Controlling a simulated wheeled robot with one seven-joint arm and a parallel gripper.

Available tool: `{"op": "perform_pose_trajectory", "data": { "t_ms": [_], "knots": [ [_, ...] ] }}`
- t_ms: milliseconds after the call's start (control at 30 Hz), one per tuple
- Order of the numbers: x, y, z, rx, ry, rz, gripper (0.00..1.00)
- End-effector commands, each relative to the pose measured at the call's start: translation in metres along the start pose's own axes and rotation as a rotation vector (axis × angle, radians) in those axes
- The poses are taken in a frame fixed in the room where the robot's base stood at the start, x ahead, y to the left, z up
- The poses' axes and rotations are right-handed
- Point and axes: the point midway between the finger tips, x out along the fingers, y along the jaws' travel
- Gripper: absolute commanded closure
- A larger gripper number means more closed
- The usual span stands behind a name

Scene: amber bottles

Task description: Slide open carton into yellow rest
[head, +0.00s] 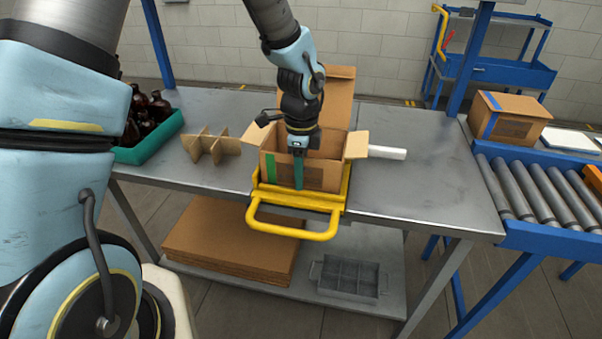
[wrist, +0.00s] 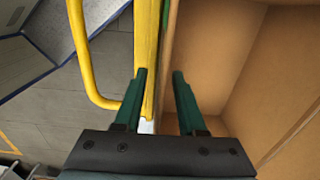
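The open carton (head: 320,178) stands upright on the table with its flaps folded out. It is at the yellow rest (head: 293,198), whose front rim and handle show before it; I cannot tell whether it is fully seated. My gripper (head: 299,175) is at the carton's front wall, pointing down. In the wrist view my gripper (wrist: 159,76) has its green fingers apart, one on the yellow rest (wrist: 147,45) side, the other toward the inside of the carton (wrist: 215,50). The carton's front wall edge runs between them, with no clear grip on it. The carton's inside looks empty.
A cardboard divider (head: 210,146) and a green tray (head: 160,146) of amber bottles (head: 150,107) are on the left. A white roll (head: 387,153) lies right of the carton. The table's right part (head: 420,190) is clear. A roller conveyor (head: 525,190) with a closed box (head: 511,117) is beyond.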

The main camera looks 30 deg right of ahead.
Motion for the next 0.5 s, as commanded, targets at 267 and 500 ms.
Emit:
{"op": "perform_pose_trajectory", "data": {
  "t_ms": [267, 500],
  "knots": [
    [-0.003, -0.001, 0.000, 0.001, 0.001, -0.002, 0.60],
    [-0.036, -0.002, 0.000, -0.002, 0.001, -0.008, 0.60]
  ]
}}
